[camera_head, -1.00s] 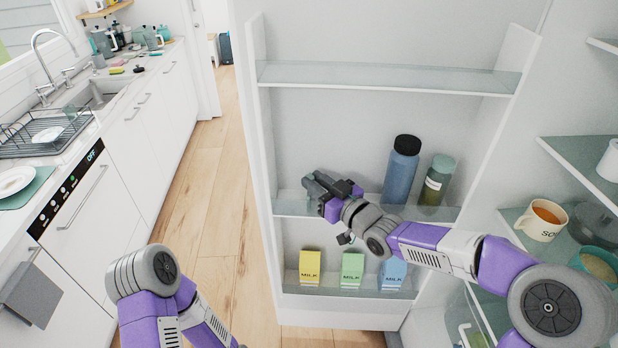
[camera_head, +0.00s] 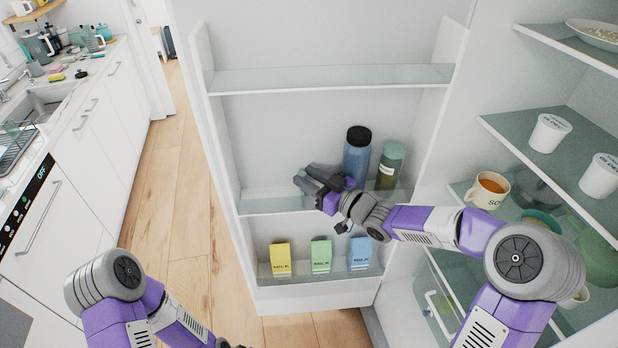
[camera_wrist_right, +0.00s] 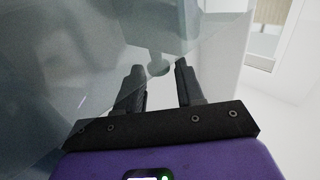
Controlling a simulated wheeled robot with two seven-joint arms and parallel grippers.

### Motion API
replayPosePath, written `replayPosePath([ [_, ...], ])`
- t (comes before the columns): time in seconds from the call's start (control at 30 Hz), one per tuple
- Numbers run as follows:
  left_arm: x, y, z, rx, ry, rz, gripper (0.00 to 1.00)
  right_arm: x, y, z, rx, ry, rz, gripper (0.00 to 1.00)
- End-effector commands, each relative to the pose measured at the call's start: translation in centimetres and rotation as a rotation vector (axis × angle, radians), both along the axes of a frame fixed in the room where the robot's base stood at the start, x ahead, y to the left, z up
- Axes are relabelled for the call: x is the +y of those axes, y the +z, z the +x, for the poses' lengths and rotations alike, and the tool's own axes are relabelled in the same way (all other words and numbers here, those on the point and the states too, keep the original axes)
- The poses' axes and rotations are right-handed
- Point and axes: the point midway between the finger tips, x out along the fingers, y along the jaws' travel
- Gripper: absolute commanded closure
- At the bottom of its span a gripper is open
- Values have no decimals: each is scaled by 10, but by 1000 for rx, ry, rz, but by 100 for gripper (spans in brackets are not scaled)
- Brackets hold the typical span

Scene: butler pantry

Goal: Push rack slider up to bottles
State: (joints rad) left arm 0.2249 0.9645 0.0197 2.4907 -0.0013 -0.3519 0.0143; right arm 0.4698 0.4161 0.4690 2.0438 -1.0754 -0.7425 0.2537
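A blue bottle (camera_head: 356,158) with a black cap and a green bottle (camera_head: 390,166) stand upright, side by side, on the door's middle shelf (camera_head: 262,204). My right gripper (camera_head: 306,180) is at this shelf, just left of the blue bottle. In the right wrist view its fingers (camera_wrist_right: 158,78) are apart. A pale, see-through piece with a rounded end (camera_wrist_right: 158,68) shows between and beyond the fingertips; it may be the rack slider, and I cannot tell whether they touch it. The slider is not clear in the head view. My left arm shows at lower left; its gripper is out of view.
Yellow (camera_head: 281,260), green (camera_head: 321,256) and blue (camera_head: 360,253) milk cartons stand on the door's bottom shelf. The top shelf (camera_head: 330,77) is empty. At right, fridge shelves hold a soup mug (camera_head: 488,190) and white tubs (camera_head: 549,133). A counter runs along the left.

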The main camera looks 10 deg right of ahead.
Motion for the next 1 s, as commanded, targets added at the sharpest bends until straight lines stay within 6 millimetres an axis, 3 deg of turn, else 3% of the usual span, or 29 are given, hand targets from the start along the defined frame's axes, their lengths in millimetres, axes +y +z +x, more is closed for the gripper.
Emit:
replayPosePath([
  [0.17,0,1,0,0,0,0,57,-3,0,-3,1,-1,-1,63],
  [0.6,0,7,0,0,0,0,57,-46,1,-51,-1,-2,-2,63],
  [0.97,0,7,0,0,0,0,57,-50,0,-57,0,0,0,63],
  [1.0,0,7,0,0,0,0,57,-50,0,-57,0,0,0,69],
])
